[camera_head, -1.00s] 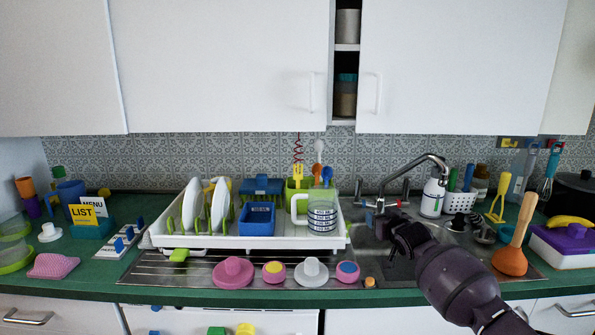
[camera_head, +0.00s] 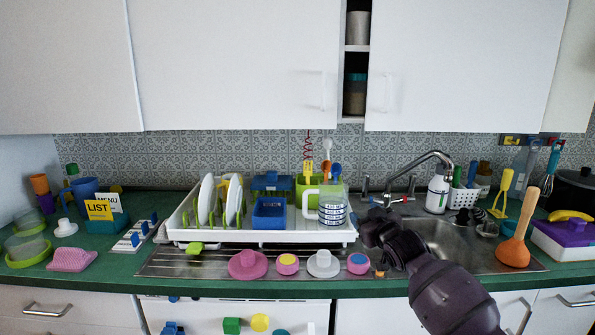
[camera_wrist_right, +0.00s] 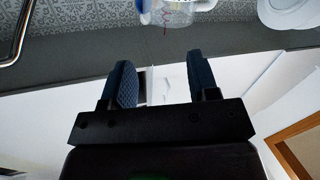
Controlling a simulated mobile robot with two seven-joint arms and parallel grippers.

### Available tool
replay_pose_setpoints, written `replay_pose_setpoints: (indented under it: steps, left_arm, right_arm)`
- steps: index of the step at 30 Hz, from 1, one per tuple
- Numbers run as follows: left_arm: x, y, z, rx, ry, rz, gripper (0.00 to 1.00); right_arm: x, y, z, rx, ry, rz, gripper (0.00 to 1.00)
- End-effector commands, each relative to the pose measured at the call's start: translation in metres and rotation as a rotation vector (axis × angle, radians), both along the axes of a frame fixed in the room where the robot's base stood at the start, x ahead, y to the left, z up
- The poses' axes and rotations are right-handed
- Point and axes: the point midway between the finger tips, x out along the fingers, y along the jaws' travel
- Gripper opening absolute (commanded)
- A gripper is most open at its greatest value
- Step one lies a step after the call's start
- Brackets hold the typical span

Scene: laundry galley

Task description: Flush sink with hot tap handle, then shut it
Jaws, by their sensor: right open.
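The metal tap (camera_head: 432,157) stands behind the sink, its curved spout reaching over toward the right. Small red and blue marks show near the tap's base; I cannot tell which handle is hot. The sink basin (camera_head: 455,240) is partly hidden by my right arm; no water is visible. My right gripper (camera_head: 372,228) is in front of the tap's left side, apart from the handles as far as I can see. In the wrist view it is open and empty (camera_wrist_right: 160,85). My left gripper is out of view.
A white dish rack (camera_head: 180,235) with plates, a blue box and a measuring jug (camera_head: 332,208) stands close left of my right gripper.

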Motion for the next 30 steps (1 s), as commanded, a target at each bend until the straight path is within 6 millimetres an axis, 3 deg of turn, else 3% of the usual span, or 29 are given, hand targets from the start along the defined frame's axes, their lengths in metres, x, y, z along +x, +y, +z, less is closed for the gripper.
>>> replay_pose_setpoints:
  steps: [11, 23, 30]
  left_arm:
    - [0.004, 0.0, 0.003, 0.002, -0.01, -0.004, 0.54]
    - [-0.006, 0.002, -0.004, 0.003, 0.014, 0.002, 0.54]
    - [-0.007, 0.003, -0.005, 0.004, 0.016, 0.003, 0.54]
  right_arm:
    - [-0.109, -0.007, -0.091, -0.006, 0.04, -0.016, 0.55]
    - [-0.244, -0.043, -0.182, 0.024, 0.171, -0.12, 0.55]
    - [-0.332, -0.069, -0.231, 0.053, 0.293, -0.209, 0.55]
